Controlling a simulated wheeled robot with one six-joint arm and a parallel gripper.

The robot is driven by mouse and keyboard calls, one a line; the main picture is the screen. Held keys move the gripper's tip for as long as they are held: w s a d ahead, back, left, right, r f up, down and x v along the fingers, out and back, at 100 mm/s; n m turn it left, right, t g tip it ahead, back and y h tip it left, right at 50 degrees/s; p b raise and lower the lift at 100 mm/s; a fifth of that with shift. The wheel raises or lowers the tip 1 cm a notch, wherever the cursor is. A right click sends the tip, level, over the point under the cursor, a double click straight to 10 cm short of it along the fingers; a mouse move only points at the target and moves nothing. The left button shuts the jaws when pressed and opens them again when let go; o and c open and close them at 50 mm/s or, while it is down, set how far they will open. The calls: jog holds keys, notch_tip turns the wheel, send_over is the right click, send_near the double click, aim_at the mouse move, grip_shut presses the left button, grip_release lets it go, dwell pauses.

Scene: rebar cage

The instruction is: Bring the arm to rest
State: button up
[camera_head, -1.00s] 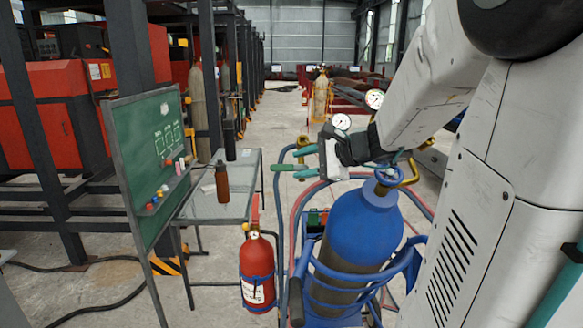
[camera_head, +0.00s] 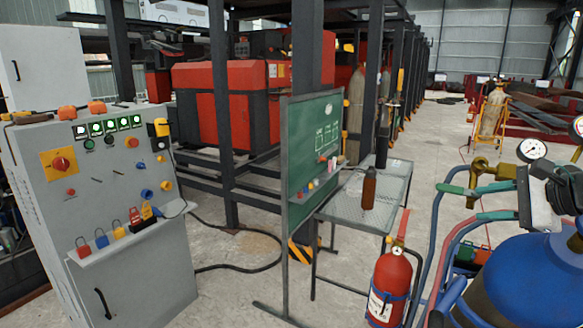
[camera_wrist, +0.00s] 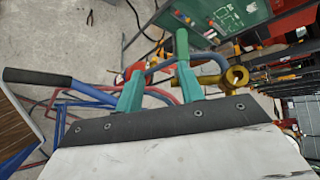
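My gripper (camera_head: 540,198) is at the right edge of the head view, just above the blue gas cylinder (camera_head: 525,280) and beside its gauges and brass fittings. In the wrist view a dark bolted plate and a pale surface fill the bottom. Whether my gripper touches any of these, I cannot tell. Nothing is clearly held.
A grey control cabinet (camera_head: 125,240) stands at the left. A green chalkboard (camera_head: 312,150) and a small metal table (camera_head: 345,208) with a brown bottle stand in the middle. A red fire extinguisher (camera_head: 388,285) is near the cylinder. Floor between cabinet and chalkboard is mostly clear.

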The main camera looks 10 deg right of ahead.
jog(key=s+a+f+n+g+h, duration=0.2)
jog(key=s+a+n+g, duration=0.2)
jog(key=s+a+n, duration=0.4)
jog(key=s+a+f+n+g+h, duration=0.3)
jog(key=s+a+n+g, duration=0.2)
jog(key=s+a+n, duration=0.4)
jog(key=shift+s+a+f+n+g, duration=0.3)
jog(key=shift+s+n, duration=0.7)
jog(key=shift+s, duration=0.2)
jog(key=shift+d, duration=0.2)
